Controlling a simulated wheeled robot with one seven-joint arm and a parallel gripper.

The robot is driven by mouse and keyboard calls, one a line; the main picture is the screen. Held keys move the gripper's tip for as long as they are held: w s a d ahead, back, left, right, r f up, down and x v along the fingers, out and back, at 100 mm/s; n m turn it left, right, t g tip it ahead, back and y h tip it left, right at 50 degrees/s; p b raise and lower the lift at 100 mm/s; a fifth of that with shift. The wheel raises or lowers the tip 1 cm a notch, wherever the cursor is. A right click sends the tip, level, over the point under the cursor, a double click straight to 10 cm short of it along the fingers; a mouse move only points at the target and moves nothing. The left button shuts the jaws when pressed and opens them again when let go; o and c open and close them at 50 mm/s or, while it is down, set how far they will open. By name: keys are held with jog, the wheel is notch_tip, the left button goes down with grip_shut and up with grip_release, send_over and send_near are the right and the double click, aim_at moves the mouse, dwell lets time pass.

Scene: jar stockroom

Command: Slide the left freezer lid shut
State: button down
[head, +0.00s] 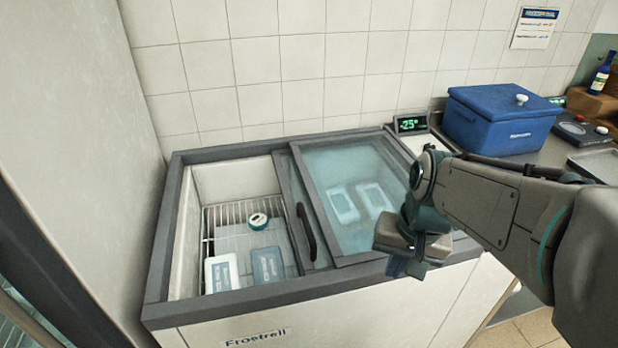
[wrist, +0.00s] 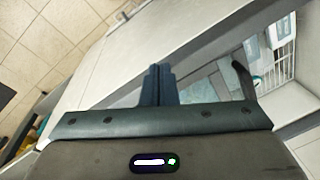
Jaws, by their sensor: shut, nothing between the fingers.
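The chest freezer (head: 260,298) stands against the tiled wall with its left half uncovered. The left lid (head: 289,207) is slid to the right, mostly overlapping the right glass lid (head: 350,175). Only a strip of it shows, with its dark upright handle (head: 306,232). The handle also shows in the wrist view (wrist: 243,78), right of my fingers. My gripper (head: 402,268) is shut and empty near the freezer's front edge, to the right of the handle and apart from it. Its closed fingers show in the wrist view (wrist: 159,84).
Inside the open half, a wire basket (head: 207,218) holds flat packs (head: 221,271) and a round teal-and-white tub (head: 258,220). A temperature display (head: 410,124) sits behind the right lid. A blue cooler box (head: 500,120) stands on the counter at right. A wall bounds the left.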

jog(key=w+a+r+m+g+y+p, duration=0.1)
jog(key=w+r+m+y+p, duration=0.15)
jog(key=w, duration=0.35)
jog(key=w+a+r+m+g+y+p, duration=0.1)
jog(key=w+r+m, duration=0.1)
jog(key=w+m, duration=0.25)
jog(key=m+g+y+p, duration=0.1)
jog(key=m+y+p, duration=0.2)
jog(key=m+p, duration=0.15)
send_near(317, 229)
jog(key=shift+s+a+m, duration=0.1)
jog(key=shift+a+m, duration=0.25)
jog(key=shift+a, duration=0.75)
jog(key=a, duration=0.2)
jog(key=s+a+p, duration=0.1)
jog(key=shift+f, duration=0.3)
jog(key=shift+a+f, duration=0.15)
jog(key=shift+a, duration=0.2)
jog(key=shift+a, duration=0.1)
